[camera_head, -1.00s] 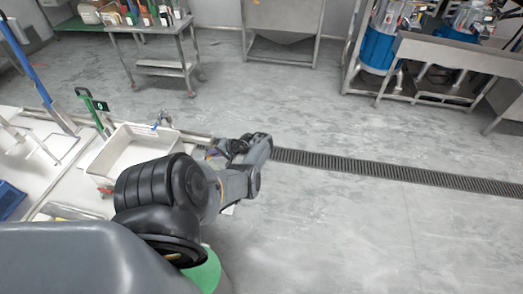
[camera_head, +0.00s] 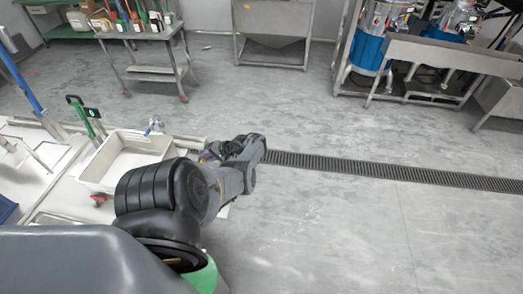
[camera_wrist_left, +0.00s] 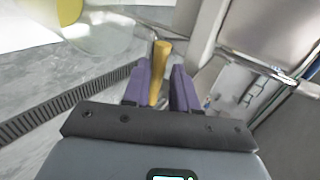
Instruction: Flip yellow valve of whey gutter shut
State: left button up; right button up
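The yellow valve handle (camera_wrist_left: 160,65) stands between the two purple fingers of my left gripper (camera_wrist_left: 160,80) in the left wrist view. The fingers are apart, with some gap showing beside the handle, so the gripper looks open around it. Contact with either finger cannot be told. In the head view my left gripper (camera_head: 208,153) is beyond the right end of the white basin, mostly hidden by my own wrist, and the handle cannot be made out there. My right gripper is not in view. I cannot make out which surface is the whey gutter.
A white rectangular basin (camera_head: 125,160) sits left of my left arm, with a green-handled tool (camera_head: 85,115) behind it. A floor drain (camera_head: 390,172) runs to the right. A metal cart (camera_head: 150,70) stands at the back left. The floor on the right is open.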

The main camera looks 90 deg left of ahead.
pick_arm(q)
jog(key=p+v, duration=0.4)
jog(key=v, duration=0.6)
jog(key=shift+w+r+p, duration=0.25)
jog(key=shift+w+p, duration=0.1)
